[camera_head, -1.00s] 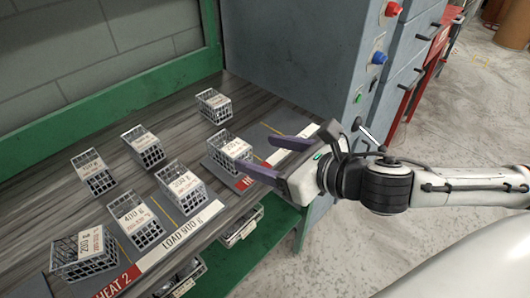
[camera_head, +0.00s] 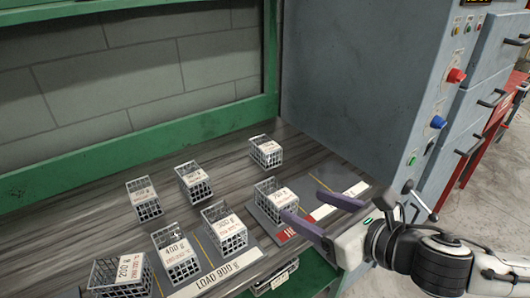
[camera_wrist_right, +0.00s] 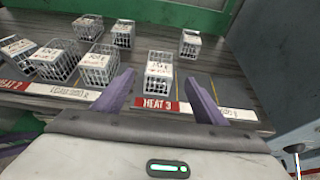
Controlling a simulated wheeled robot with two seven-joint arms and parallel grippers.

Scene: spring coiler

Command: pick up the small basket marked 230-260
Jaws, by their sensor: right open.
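Small wire baskets with white label cards stand on the dark shelf. Most card numbers are too small to read surely, so I cannot tell which reads 230-260. One basket (camera_head: 275,203) stands on the HEAT 3 mat, closest to my right gripper (camera_head: 302,203). In the right wrist view this basket (camera_wrist_right: 158,72) is just beyond and between the open fingers (camera_wrist_right: 159,82). The right gripper is open and empty, its purple fingers pointing at the shelf from the right. The near finger's tip overlaps the basket's right side in the head view; contact is unclear.
A basket marked 400 g (camera_head: 177,256) and another basket (camera_head: 226,230) stand on the LOAD 900 g mat's area, left. A basket (camera_head: 266,152) stands behind, others farther left. A grey cabinet (camera_head: 370,90) bounds the right; a green frame (camera_head: 140,142) runs behind.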

